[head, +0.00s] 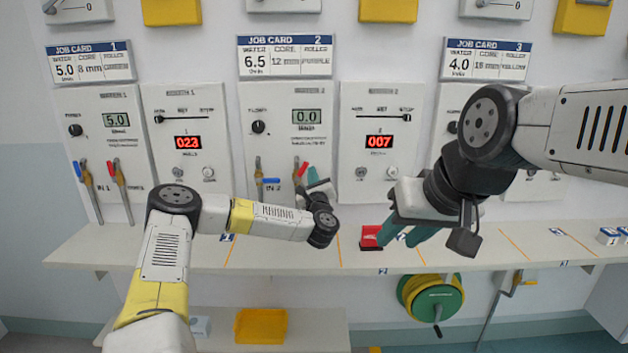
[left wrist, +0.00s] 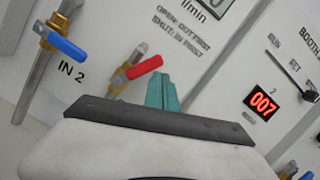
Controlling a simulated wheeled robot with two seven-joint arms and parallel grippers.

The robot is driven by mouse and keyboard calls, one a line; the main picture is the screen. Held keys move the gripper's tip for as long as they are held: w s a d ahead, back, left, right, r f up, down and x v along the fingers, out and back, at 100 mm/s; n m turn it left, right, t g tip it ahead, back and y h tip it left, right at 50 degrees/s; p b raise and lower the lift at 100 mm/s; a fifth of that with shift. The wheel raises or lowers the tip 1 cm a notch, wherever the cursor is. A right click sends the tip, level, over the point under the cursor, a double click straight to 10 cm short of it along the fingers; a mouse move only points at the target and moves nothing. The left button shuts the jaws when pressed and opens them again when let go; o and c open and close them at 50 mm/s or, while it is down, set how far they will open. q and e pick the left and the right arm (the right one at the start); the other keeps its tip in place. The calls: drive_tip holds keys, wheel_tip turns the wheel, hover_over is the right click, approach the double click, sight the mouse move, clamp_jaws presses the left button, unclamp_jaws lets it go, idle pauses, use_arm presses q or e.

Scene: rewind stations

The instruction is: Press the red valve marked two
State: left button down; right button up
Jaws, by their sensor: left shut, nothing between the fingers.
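The red valve (head: 302,170) of station 2 is a red lever on a brass body at the lower right of the middle panel. In the left wrist view the red lever (left wrist: 144,67) slants up to the right. My left gripper (head: 318,178) is just right of it in the head view. Its teal fingers (left wrist: 162,92) are shut and empty, close to the lever's right end; I cannot tell whether they touch. My right gripper (head: 403,234) is open over the shelf, by a red block.
The blue valve (head: 267,181), marked IN 2 in the wrist view, is left of the red one. The station 2 meter (head: 307,116) reads 0.0 and a counter (head: 380,141) reads 007. The red block (head: 371,237) sits on the shelf (head: 300,258). A green reel (head: 437,296) hangs below.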

sight(304, 164)
use_arm(q)
drive_tip(key=shift+a+r+n+y, duration=0.25)
drive_tip(key=shift+a+r+n, duration=0.3)
drive_tip(key=shift+n, duration=0.45)
drive_tip(key=shift+a+r+n+y, duration=0.25)
drive_tip(key=shift+a+r+n, duration=0.3)
drive_tip(key=shift+n, duration=0.45)
drive_tip(key=shift+a, duration=0.25)
